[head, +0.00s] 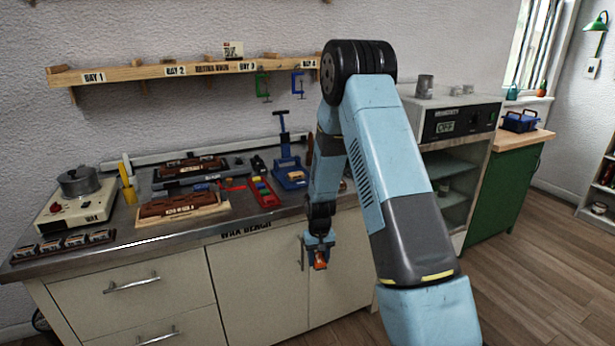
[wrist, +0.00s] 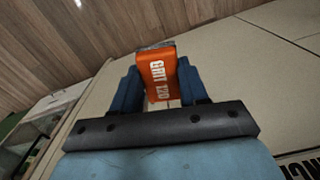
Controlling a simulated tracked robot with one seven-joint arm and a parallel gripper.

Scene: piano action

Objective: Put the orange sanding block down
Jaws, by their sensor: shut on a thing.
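The orange sanding block (wrist: 158,75), marked "GRIT 120", is held between the two blue fingers of my gripper (wrist: 160,88) in the wrist view. In the head view my gripper (head: 319,258) hangs pointing down in front of the wax bench's pale cabinet doors, below the level of the worktop. The block (head: 320,262) shows there as a small orange patch between the fingers. My gripper is shut on it. The wax bench worktop (head: 130,246) is dark with a metal edge and lies to the left and behind my gripper.
On the bench stand a hot plate with a pot (head: 79,182), wooden racks (head: 180,207), a red tray with coloured pieces (head: 265,192) and a blue stand (head: 288,165). A grey cabinet (head: 455,120) stands right, partly behind my arm.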

